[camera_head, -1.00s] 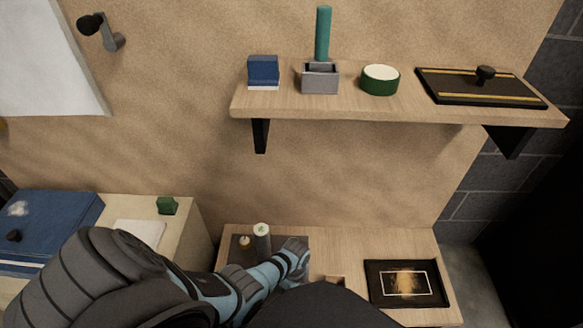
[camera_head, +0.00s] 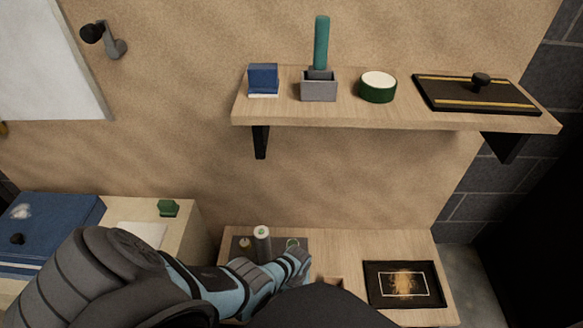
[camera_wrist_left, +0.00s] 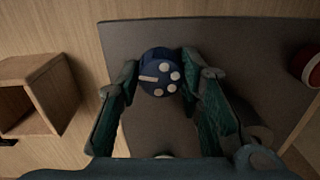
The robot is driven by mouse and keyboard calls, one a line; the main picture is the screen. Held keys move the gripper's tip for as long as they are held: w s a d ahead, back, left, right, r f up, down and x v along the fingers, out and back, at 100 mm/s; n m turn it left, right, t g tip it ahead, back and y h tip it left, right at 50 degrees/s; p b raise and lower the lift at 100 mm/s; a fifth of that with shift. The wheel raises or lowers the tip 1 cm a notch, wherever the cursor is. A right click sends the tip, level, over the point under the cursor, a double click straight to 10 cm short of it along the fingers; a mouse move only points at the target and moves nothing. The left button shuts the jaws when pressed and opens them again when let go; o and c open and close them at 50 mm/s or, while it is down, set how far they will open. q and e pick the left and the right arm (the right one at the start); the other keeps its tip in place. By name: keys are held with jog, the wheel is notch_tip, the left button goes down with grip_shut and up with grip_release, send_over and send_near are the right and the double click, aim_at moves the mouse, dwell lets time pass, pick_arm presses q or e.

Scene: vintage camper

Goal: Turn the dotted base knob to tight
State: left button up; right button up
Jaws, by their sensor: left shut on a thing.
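The dotted base knob (camera_wrist_left: 160,73) is dark blue, with several pale dots and a pale bar on its face. It shows in the left wrist view on a dark grey plate (camera_wrist_left: 235,45). My left gripper (camera_wrist_left: 158,80) is shut on this knob, one green-padded finger on each side. The bar points to the left, nearly level in that view. In the head view my left wrist (camera_head: 290,268) is over the lower wooden bench, and the arm hides the knob and the fingers. I see no tight marking. My right gripper is not in view.
A small open wooden box (camera_wrist_left: 35,92) is left of the plate in the wrist view. A black framed picture (camera_head: 405,284) lies at the right. A shelf (camera_head: 400,115) hangs above.

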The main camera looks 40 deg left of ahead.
pick_arm(q)
jog(key=shift+m, duration=0.9)
jog(key=m, duration=0.3)
jog(key=shift+s+m+p, duration=0.1)
jog(key=shift+m+p, duration=0.2)
jog(key=m, duration=0.4)
jog(key=shift+t, duration=0.3)
jog(key=m, duration=0.2)
jog(key=shift+m, duration=0.3)
jog(key=shift+m+p, duration=0.3)
jog(key=shift+m, duration=0.3)
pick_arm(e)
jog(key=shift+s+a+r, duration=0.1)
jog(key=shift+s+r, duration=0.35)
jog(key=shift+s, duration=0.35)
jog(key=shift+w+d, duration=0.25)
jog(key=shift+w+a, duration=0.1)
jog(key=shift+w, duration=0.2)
